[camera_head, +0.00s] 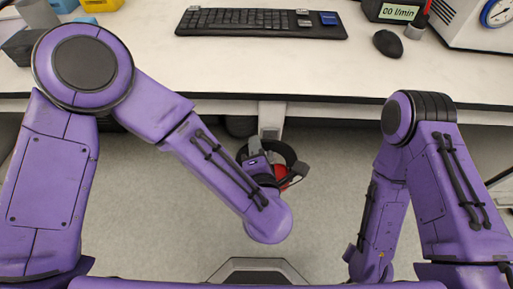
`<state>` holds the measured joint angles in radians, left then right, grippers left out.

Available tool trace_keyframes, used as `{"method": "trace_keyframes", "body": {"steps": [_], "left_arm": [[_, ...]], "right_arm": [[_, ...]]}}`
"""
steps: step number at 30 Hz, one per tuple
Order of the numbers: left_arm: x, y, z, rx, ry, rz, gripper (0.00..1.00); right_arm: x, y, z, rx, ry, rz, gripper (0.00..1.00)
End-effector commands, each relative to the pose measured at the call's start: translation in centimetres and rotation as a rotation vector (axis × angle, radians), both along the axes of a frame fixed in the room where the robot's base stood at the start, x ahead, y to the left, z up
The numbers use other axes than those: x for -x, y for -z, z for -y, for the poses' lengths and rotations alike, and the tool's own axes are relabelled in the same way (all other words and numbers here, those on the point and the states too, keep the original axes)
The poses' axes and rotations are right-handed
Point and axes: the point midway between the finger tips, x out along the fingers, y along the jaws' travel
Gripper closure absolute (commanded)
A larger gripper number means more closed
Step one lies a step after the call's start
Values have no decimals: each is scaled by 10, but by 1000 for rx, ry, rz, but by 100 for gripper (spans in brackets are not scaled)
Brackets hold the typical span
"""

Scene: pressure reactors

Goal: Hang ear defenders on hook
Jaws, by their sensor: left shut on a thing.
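The ear defenders (282,173), with a dark headband and a red cup, are in front of the table's edge, below the tabletop in the middle of the head view. My left gripper (264,158) is shut on them. The wrist of my left arm hides part of them and most of the fingers. My right arm is bent down at the right, and its gripper is out of sight. I cannot make out a hook in this view.
A white table (150,60) runs across the top. A black keyboard (262,23) and a mouse (388,44) lie on it. A flow display (397,12) and a white unit with a round gauge (496,12) stand at the right. The grey floor below is clear.

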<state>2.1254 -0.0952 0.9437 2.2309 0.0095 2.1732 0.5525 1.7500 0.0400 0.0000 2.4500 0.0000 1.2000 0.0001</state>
Motion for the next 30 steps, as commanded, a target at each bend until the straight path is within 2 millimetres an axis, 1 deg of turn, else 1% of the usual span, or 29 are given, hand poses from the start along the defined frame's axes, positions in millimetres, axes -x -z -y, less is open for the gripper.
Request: {"method": "trace_keyframes", "body": {"steps": [1, 11, 12, 13, 14, 15, 27, 30], "left_arm": [[-2, -1, 6, 9, 17, 7, 100], [-2, -1, 5, 8, 15, 8, 100], [-2, -1, 5, 8, 15, 8, 74], [-2, -1, 5, 8, 14, 6, 64], [-2, -1, 5, 8, 14, 6, 57], [-2, -1, 5, 8, 14, 6, 54], [-1, -1, 5, 9, 14, 6, 54], [2, -4, 6, 9, 18, 6, 54]], "right_arm": [[0, 1, 0, 0, 0, 0, 57], [0, 1, 0, 0, 0, 0, 57], [0, 1, 0, 0, 0, 0, 57], [0, 1, 0, 0, 0, 0, 57], [0, 1, 0, 0, 0, 0, 57], [0, 1, 0, 0, 0, 0, 57], [0, 1, 0, 0, 0, 0, 57], [0, -3, 0, 0, 0, 0, 57]]}}
